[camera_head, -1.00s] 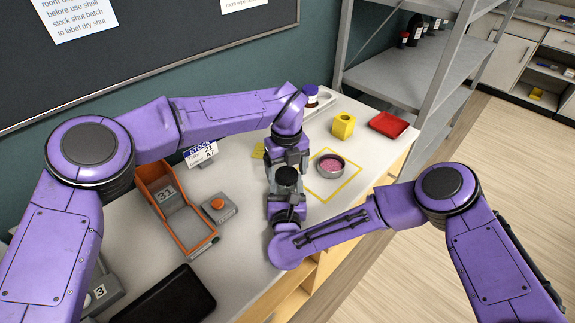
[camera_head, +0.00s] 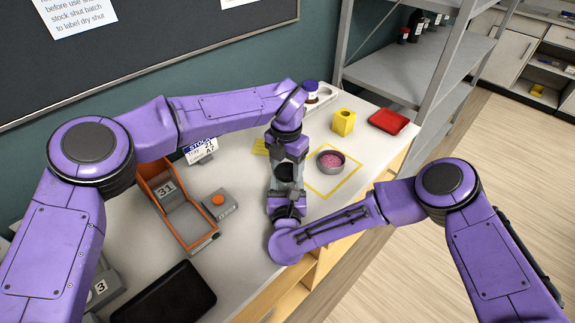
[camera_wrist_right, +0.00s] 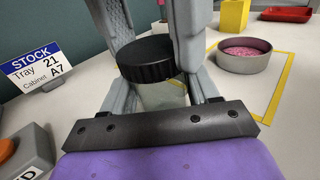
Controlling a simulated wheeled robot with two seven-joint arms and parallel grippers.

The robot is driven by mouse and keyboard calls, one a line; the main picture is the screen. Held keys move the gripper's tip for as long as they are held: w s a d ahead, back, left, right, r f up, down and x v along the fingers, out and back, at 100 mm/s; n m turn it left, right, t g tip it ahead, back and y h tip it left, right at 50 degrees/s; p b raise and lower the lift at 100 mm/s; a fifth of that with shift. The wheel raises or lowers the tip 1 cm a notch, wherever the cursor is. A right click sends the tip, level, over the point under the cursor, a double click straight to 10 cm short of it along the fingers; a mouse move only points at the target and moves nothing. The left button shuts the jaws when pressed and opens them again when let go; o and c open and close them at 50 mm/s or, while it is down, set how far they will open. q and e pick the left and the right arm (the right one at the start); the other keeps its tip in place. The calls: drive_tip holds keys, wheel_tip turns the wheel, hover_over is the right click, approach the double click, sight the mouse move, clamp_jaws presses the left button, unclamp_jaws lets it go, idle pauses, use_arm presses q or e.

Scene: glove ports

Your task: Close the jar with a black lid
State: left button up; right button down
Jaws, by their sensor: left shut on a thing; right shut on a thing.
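The jar (camera_wrist_right: 163,95) is a clear, squat container with pale contents and a yellow mark. It stands upright between the fingers of my right gripper (camera_head: 286,190), which is shut on its body. The black ribbed lid (camera_wrist_right: 146,58) sits on the jar's mouth. My left gripper (camera_head: 288,163) reaches down from above and is shut on the lid, with one grey finger on each side of it. In the head view the jar is mostly hidden by the grippers. How far the lid is threaded cannot be seen.
A round dish of pink material (camera_head: 331,161) stands inside a yellow taped square, right of the grippers. A yellow block (camera_head: 343,122) and red tray (camera_head: 388,121) are behind it. An orange-edged bin (camera_head: 190,219), grey button box (camera_head: 220,205) and stock sign (camera_head: 201,150) are left.

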use_arm(q)
drive_tip(key=o, duration=1.2)
drive_tip(key=shift+o, duration=0.2)
drive_tip(key=shift+r, duration=0.1)
use_arm(e)
drive_tip(key=shift+c, duration=0.9)
unclamp_jaws()
use_arm(q)
wheel_tip(320, 180, up, 12)
wheel_tip(320, 180, down, 4)
drive_tip(key=b, duration=0.3)
drive_tip(key=shift+b, duration=0.4)
use_arm(e)
drive_tip(key=s, duration=0.9)
drive_tip(key=shift+s+f, duration=0.1)
drive_tip(key=shift+s, duration=0.65)
